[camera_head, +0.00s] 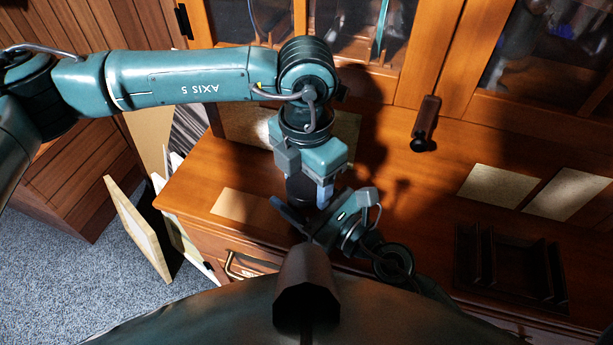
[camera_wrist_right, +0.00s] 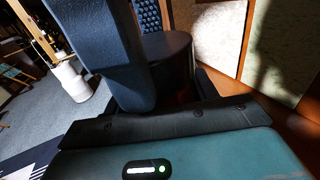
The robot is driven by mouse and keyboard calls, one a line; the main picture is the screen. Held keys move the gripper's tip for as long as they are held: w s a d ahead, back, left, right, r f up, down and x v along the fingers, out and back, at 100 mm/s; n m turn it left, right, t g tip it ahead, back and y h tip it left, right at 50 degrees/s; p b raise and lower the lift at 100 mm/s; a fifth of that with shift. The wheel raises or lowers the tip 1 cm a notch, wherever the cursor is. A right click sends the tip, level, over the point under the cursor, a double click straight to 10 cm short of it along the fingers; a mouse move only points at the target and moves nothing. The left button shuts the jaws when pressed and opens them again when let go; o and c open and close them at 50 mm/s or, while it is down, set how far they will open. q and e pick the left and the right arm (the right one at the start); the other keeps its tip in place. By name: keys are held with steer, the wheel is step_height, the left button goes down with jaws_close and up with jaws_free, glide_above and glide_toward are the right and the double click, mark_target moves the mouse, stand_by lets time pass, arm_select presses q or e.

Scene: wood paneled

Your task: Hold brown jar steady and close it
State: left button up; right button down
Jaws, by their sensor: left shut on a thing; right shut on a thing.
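The brown jar (camera_head: 299,190) is a dark, almost black cylinder on the wooden cabinet top near its front edge. My left gripper (camera_head: 308,187) reaches down from above and is shut on the jar's upper part. My right gripper (camera_head: 302,214) comes in low from the front and is shut on the jar's side. In the right wrist view the jar (camera_wrist_right: 172,58) shows a flat dark top, partly behind a large dark finger, with a textured finger pad just above. I cannot make out a separate lid or its seam; the grippers and shadow hide much of the jar.
A dark divided tray (camera_head: 508,268) stands on the cabinet top at the right. Flat tan sheets (camera_head: 497,186) lie behind it, and another sheet (camera_head: 240,206) lies left of the jar. Panels (camera_head: 140,228) lean at the left.

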arm_select(q)
steer(key=m, duration=1.2)
steer(key=shift+m, duration=0.3)
steer(key=m, duration=0.4)
steer(key=o, duration=1.1)
steer(key=shift+r, duration=0.1)
steer(key=shift+r, duration=2.15)
steer(key=shift+c, duration=0.5)
